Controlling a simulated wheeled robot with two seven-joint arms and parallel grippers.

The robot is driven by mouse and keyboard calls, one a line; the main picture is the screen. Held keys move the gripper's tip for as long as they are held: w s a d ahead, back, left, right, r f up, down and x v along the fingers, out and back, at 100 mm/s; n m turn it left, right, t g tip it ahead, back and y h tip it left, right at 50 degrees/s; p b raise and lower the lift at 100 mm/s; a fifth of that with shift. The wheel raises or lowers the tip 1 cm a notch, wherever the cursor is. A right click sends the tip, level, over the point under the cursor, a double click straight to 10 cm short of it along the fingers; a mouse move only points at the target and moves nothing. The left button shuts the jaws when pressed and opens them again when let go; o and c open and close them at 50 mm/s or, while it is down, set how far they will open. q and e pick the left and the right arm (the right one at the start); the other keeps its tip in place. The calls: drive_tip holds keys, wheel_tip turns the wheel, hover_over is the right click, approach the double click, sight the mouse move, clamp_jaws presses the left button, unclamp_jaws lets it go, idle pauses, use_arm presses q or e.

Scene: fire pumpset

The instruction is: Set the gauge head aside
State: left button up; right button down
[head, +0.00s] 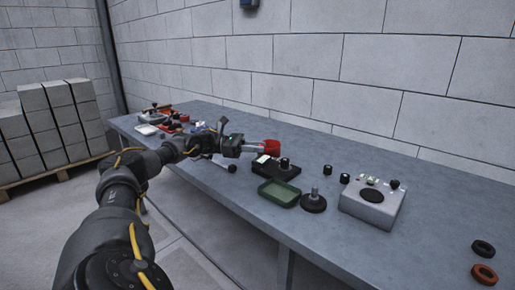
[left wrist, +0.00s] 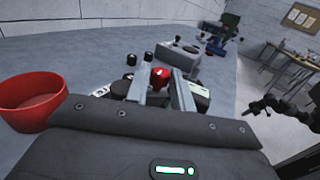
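My left gripper (head: 264,148) is over the long grey table. In the left wrist view its two fingers (left wrist: 160,80) close on the sides of a small red piece (left wrist: 160,74), which I take to be the gauge head. Red also shows at the fingertips in the head view (head: 272,148), where a red bowl may overlap it. The piece's far side is hidden. In the left wrist view, a dark arm at the right edge (left wrist: 268,103) appears to be my right one; its fingers are too small to read.
A red bowl (left wrist: 30,102) stands close beside the left gripper. A green tray (head: 280,194), a black base with a post (head: 313,202) and a grey box (head: 372,206) stand along the table.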

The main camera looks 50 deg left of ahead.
use_arm(q)
drive_tip(key=o, duration=0.3)
drive_tip(key=v, duration=1.1)
drive_tip(key=shift+b, duration=0.4)
use_arm(e)
drive_tip(key=shift+v, duration=0.9)
drive_tip(key=shift+w+f, duration=0.1)
drive_tip(key=shift+f, duration=0.05)
